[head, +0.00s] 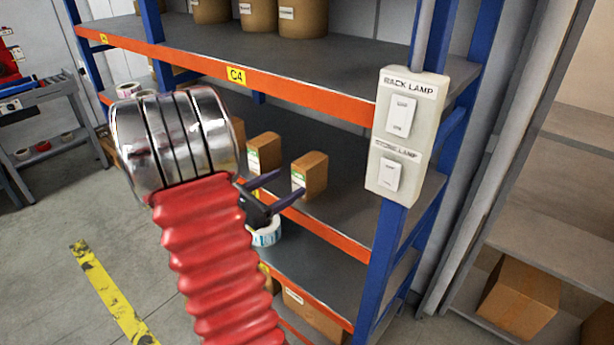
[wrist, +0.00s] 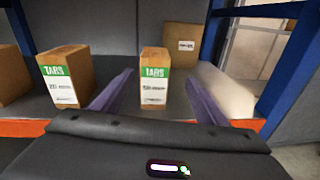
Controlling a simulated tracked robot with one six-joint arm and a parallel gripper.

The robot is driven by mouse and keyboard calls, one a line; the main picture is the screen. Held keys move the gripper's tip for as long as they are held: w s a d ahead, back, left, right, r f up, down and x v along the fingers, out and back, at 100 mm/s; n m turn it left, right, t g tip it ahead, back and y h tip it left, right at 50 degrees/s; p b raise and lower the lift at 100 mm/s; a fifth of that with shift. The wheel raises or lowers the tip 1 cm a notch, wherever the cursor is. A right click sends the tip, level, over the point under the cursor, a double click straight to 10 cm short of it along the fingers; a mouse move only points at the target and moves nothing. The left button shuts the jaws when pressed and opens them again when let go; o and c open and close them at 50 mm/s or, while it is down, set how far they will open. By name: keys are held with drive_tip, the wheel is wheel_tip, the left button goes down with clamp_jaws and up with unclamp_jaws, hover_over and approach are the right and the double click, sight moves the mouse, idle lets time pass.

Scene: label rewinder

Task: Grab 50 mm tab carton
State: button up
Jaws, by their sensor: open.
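Tab cartons, brown with white labels and green TABS bands, stand upright on the middle shelf. The carton (wrist: 154,80) in the middle of the wrist view has a small blurred label that seems to read 50. It appears to be the right-hand carton (head: 312,173) in the head view. Another TABS carton (wrist: 66,78) stands to its left, also in the head view (head: 264,153); its number is unclear. My gripper (head: 292,182) is open and empty at the shelf front. In the wrist view, its fingers (wrist: 158,85) point in on either side of the middle carton, short of it.
A larger brown box (wrist: 182,48) stands behind on the right. A white blurred shape (wrist: 225,92) is close to the right finger. The orange shelf edge (head: 340,237) and blue post (head: 380,250) with lamp switches (head: 408,130) border the space. The shelf above is overhead.

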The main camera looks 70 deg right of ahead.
sight(319, 163)
drive_tip(key=shift+s+d+f+n+h, duration=0.1)
drive_tip(key=shift+d+f+n+h, duration=0.1)
drive_tip(key=shift+d+f+n, duration=0.25)
drive_tip(key=shift+d+f+n+h, duration=0.1)
drive_tip(key=shift+d+n+h, duration=0.15)
drive_tip(key=shift+d, duration=0.4)
drive_tip(key=shift+x, duration=4.25)
drive_tip(key=shift+f, duration=0.1)
drive_tip(key=shift+x, duration=2.6)
drive_tip(key=shift+c, duration=0.4)
drive_tip(key=c, duration=1.3)
